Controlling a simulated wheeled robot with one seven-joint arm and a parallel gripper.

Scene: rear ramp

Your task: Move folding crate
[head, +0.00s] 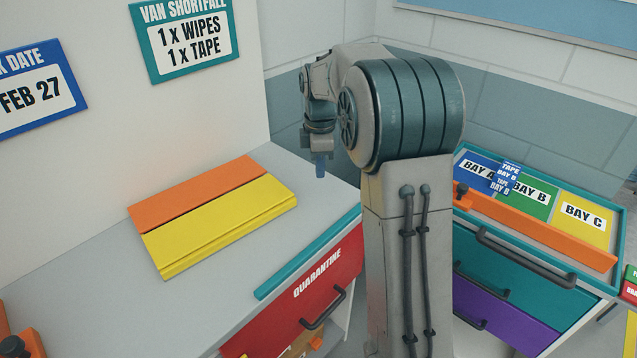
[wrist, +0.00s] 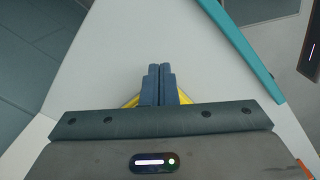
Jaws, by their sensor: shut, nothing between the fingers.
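A flat yellow and orange slab (head: 219,222), which looks like the folding crate folded down, lies on the grey counter at the left in the head view. In the wrist view only small yellow corners of it (wrist: 131,102) show on either side of my fingers; the rest is hidden behind my gripper. My gripper (head: 320,172) points down above the counter's far right corner, to the right of the slab and apart from it. In the wrist view my gripper's fingers (wrist: 160,70) are together with nothing between them.
A teal strip (head: 305,251) runs along the counter's front edge above a red QUARANTINE drawer (head: 310,296). A cart at the right has a tray with coloured bays (head: 583,216), blue tape boxes (head: 507,177) and an orange bar (head: 540,232). The counter around the slab is mostly bare.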

